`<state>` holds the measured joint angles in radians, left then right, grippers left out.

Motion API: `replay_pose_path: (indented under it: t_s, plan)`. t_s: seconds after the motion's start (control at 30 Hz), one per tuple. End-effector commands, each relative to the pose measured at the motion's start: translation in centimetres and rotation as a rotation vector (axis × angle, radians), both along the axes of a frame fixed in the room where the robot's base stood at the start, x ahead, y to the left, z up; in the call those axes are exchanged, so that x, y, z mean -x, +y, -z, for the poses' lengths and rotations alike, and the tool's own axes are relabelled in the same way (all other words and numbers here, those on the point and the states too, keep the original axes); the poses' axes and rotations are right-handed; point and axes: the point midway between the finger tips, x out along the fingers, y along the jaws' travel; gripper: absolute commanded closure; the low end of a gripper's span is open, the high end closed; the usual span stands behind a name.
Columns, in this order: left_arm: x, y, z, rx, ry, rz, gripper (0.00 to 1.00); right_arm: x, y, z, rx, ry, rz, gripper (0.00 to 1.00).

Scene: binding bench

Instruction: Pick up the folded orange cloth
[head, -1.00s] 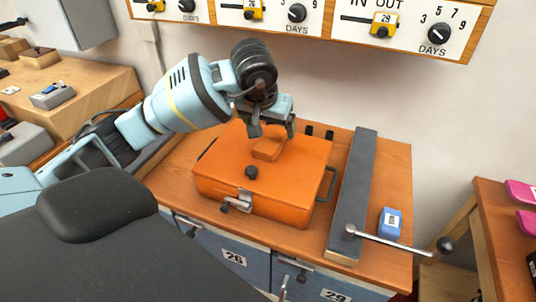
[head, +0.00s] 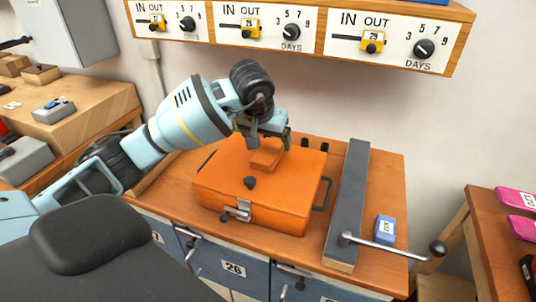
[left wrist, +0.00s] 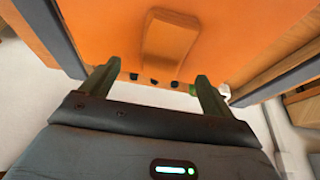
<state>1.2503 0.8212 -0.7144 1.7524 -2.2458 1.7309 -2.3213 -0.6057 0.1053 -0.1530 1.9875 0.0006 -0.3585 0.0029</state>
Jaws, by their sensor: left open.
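The folded orange cloth (head: 266,159) is a small flat block lying on the lid of an orange case (head: 220,180) on the wooden bench. In the left wrist view the cloth (left wrist: 170,38) lies beyond the fingertips, nearly the same colour as the lid. My left gripper (head: 269,143) is open and empty, above and just behind the cloth in the head view. Its two fingers (left wrist: 158,70) are apart in the left wrist view, with no cloth between them. The fingers partly cover the cloth's far edge in the head view. My right gripper is not in view.
A dial panel (head: 390,38) hangs above.

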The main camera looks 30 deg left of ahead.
Motion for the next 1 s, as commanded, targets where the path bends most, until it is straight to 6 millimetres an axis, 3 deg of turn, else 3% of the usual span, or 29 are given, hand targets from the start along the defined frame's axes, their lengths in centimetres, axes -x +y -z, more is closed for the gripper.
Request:
replay_pose_path:
  t_s: [0.3,0.63,1.0]
  plan:
    - [-1.3,0.7,3.9,0.002,0.002,-0.001,0.13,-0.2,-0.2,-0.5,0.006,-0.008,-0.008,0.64]
    - [-1.5,0.8,4.3,-0.001,-0.001,0.0,0.14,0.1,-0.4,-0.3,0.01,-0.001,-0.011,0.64]
    - [-1.5,0.8,4.3,-0.001,-0.001,0.0,0.62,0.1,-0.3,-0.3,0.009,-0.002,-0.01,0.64]
